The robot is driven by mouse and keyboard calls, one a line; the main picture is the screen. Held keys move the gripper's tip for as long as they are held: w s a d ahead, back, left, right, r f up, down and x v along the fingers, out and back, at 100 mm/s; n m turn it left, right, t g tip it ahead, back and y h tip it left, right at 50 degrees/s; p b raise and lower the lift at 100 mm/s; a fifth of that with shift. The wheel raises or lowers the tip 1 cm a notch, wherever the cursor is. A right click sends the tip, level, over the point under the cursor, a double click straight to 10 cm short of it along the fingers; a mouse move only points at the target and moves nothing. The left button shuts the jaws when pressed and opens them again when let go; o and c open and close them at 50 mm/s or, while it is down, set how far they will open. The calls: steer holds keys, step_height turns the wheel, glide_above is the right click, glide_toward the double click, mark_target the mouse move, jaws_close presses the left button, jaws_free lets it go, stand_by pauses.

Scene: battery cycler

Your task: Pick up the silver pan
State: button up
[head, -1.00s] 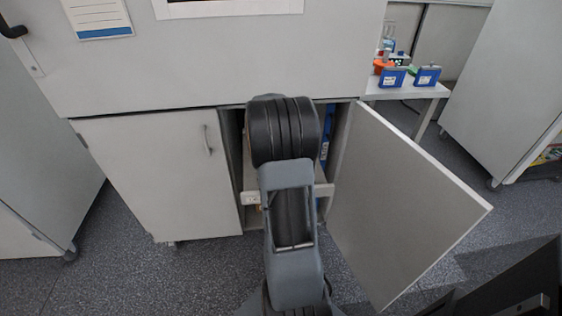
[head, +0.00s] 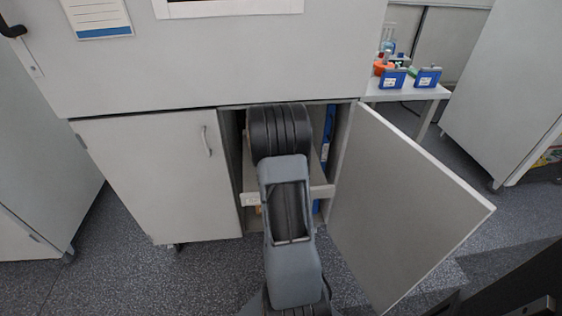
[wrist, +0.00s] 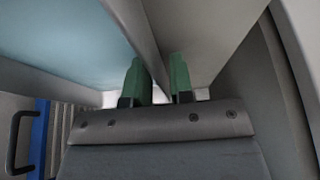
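I cannot make out the silver pan in either view. In the wrist view my gripper (wrist: 158,62) shows two green fingers with a clear gap between them. The gap holds nothing that I can tell as grasped. A grey edge runs behind the fingers, between a pale blue surface (wrist: 70,40) and a beige-grey surface (wrist: 205,25). In the head view my arm reaches into the open right side of the lower cabinet, and its links hide my gripper and most of the inside.
The open cabinet door (head: 400,210) stands out to the right of my arm. The left door (head: 160,180) is shut. A shelf (head: 320,190) shows inside the cabinet. A side table (head: 410,94) with blue boxes (head: 427,77) stands at the back right. A dark handle (wrist: 14,140) shows in the wrist view.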

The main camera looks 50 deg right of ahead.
jaws_close()
steer(key=shift+r, duration=0.15)
stand_by(0.4)
steer(key=shift+r, duration=1.3)
steer(key=shift+s+r+p, duration=0.1)
steer(key=shift+r+p, duration=0.2)
steer(key=shift+r, duration=0.05)
steer(key=s+d+r+p, duration=0.1)
steer(key=s+r, duration=0.8)
steer(key=s, duration=0.4)
steer(key=shift+s+r, duration=0.2)
steer(key=shift+s, duration=0.05)
steer(key=shift+s+d, duration=0.1)
steer(key=shift+s, duration=0.05)
